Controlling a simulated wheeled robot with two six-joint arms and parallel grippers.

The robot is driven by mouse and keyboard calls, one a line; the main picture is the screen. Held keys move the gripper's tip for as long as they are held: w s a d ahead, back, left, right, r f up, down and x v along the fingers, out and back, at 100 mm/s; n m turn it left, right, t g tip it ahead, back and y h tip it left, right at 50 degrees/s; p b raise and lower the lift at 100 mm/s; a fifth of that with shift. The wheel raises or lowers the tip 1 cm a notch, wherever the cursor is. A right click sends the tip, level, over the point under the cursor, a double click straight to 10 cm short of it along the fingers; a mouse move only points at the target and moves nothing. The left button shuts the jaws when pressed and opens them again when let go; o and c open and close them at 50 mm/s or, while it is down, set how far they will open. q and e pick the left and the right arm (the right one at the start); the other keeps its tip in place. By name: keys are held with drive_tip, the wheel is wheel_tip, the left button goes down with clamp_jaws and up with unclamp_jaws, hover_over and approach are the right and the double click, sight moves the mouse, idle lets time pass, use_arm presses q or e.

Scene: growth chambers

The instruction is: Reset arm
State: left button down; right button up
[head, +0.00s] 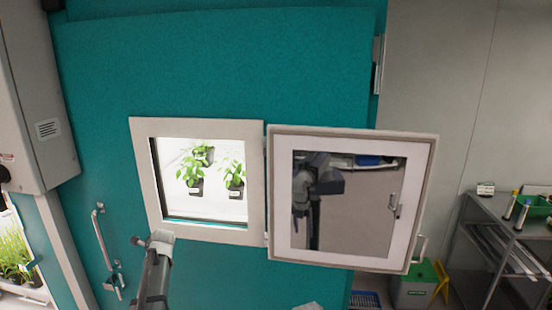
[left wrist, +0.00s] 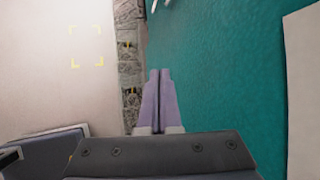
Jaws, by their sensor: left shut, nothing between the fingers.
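My left arm comes up from the bottom in the head view, with its end (head: 158,243) in front of the teal chamber door, just below the window's lower left corner. In the left wrist view the two fingers of my left gripper (left wrist: 160,72) are together and empty, pointing along the teal surface. My right gripper is not in view. The teal door (head: 220,70) has a small window (head: 195,122) with several potted seedlings (head: 196,172) behind it. The window's hinged cover (head: 352,262) stands swung open to the right.
The cover's dark pane reflects my robot. A long door handle (head: 101,240) stands out left of my arm. At right are a metal cart (head: 485,240) and a green-lidded bin (head: 415,285). A grey cabinet (head: 40,120) hangs at upper left.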

use_arm(q)
drive_tip(key=s+d+f+n+g+h+b, duration=0.1)
drive_tip(key=s+d+f+n, duration=0.2)
drive_tip(key=s+d, duration=0.55)
drive_tip(key=s+d+f+n+h+b, duration=0.1)
drive_tip(key=s+d+f+n, duration=0.15)
drive_tip(key=d, duration=1.15)
drive_tip(key=s+d+f+n+g+h+b, duration=0.15)
drive_tip(key=s+d+n, duration=0.25)
drive_tip(key=s+d, duration=0.5)
drive_tip(key=s+d+f+n+g+h+b, duration=0.1)
drive_tip(key=s+d+n, duration=0.4)
drive_tip(key=s+d, duration=0.5)
drive_tip(key=shift+d+f+b, duration=0.25)
drive_tip(key=shift+f+b, duration=0.05)
drive_tip(key=shift+f, duration=0.4)
